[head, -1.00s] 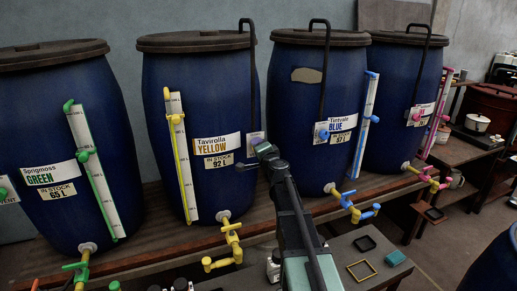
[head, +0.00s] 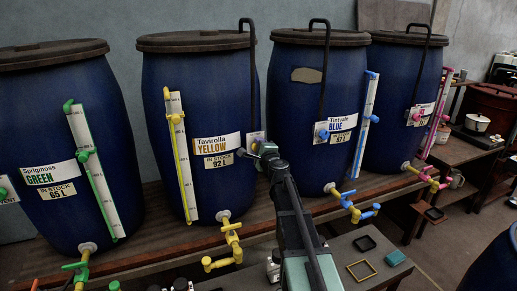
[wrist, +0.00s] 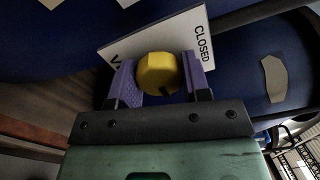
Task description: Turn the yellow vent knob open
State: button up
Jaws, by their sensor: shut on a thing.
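The yellow vent knob (wrist: 157,70) is round and sits between the two purple fingers of my gripper (wrist: 160,78) in the wrist view. The fingers are shut on its sides. A dark mark shows at the knob's lower edge. Behind it is a tilted white vent plate (wrist: 182,38) with the word CLOSED at its right; the rest of its lettering is mostly hidden. In the head view my gripper (head: 260,148) is at the right side of the blue Tavirolla YELLOW vat (head: 203,90), and the knob is hidden behind it.
A yellow tap (head: 230,240) hangs low on this vat, and a yellow-edged gauge (head: 180,150) stands on its left side. The Tintvale BLUE vat (head: 300,110) is close on the right. A black bent pipe (head: 252,85) runs down above my gripper.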

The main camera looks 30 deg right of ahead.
dwell(0.3)
jog(key=o, duration=0.9)
jog(key=s, duration=1)
jog(key=shift+s+a, duration=0.4)
